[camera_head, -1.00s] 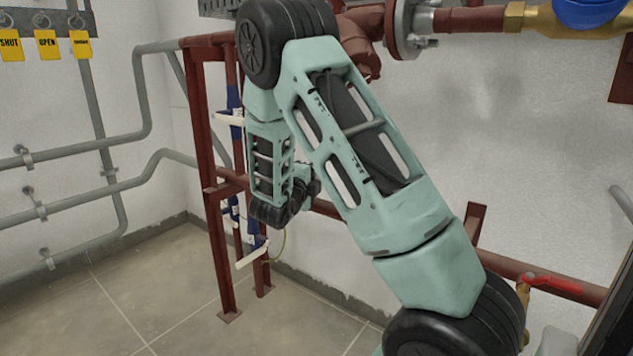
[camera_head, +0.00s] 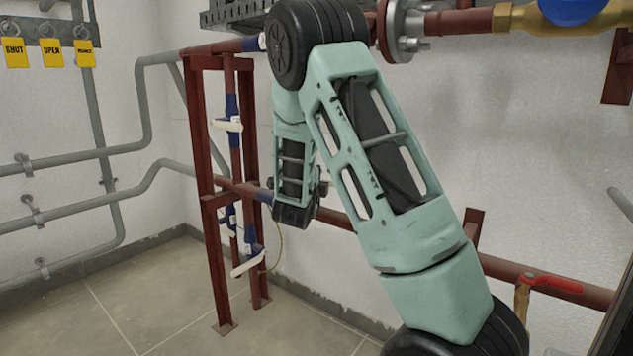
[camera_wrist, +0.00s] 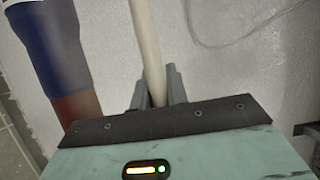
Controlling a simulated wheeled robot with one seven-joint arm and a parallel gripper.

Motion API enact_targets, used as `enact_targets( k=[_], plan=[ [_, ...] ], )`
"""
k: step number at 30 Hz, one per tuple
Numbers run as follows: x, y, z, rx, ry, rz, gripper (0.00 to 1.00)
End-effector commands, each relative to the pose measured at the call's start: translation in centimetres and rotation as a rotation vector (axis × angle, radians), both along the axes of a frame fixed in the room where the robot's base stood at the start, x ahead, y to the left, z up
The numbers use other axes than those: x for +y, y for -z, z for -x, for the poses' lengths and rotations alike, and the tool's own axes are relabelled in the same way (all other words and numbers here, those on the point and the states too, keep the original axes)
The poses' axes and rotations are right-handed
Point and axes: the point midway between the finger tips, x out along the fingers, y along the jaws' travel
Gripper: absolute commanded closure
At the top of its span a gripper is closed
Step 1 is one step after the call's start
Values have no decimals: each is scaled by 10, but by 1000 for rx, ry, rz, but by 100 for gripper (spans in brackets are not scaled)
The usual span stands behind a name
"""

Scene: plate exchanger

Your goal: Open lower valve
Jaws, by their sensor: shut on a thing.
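In the wrist view my gripper (camera_wrist: 158,85) is shut on a cream lever handle (camera_wrist: 145,35). The handle stands upright between the two grey fingers, next to a blue, white and red-brown pipe (camera_wrist: 55,35). In the head view a low valve's white lever (camera_head: 248,265) slants at the bottom of the red frame, with blue fittings above it. Another white lever (camera_head: 228,125) sits higher on the same frame. My wrist hangs just right of the frame, and my fingertips are hidden there. I cannot tell from the head view which lever is held.
A red frame (camera_head: 204,190) stands left of my arm. A red-brown pipe (camera_head: 560,285) runs low along the wall, with a red-handled valve (camera_head: 550,282) at right. Grey pipes (camera_head: 85,155) line the left wall. The floor (camera_head: 110,310) at front left is clear.

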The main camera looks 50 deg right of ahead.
Motion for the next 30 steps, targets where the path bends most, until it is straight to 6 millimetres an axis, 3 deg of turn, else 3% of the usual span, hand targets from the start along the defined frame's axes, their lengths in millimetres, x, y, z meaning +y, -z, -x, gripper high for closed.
enact_targets(
  k=[1,2,4,17,30],
  plan=[
    [-1,0,0,0,0,1,100],
    [-1,0,0,0,0,1,82],
    [-1,0,0,0,1,1,63],
    [9,-1,4,0,1,0,63],
    [96,-2,44,3,-3,-1,63]
  ],
)
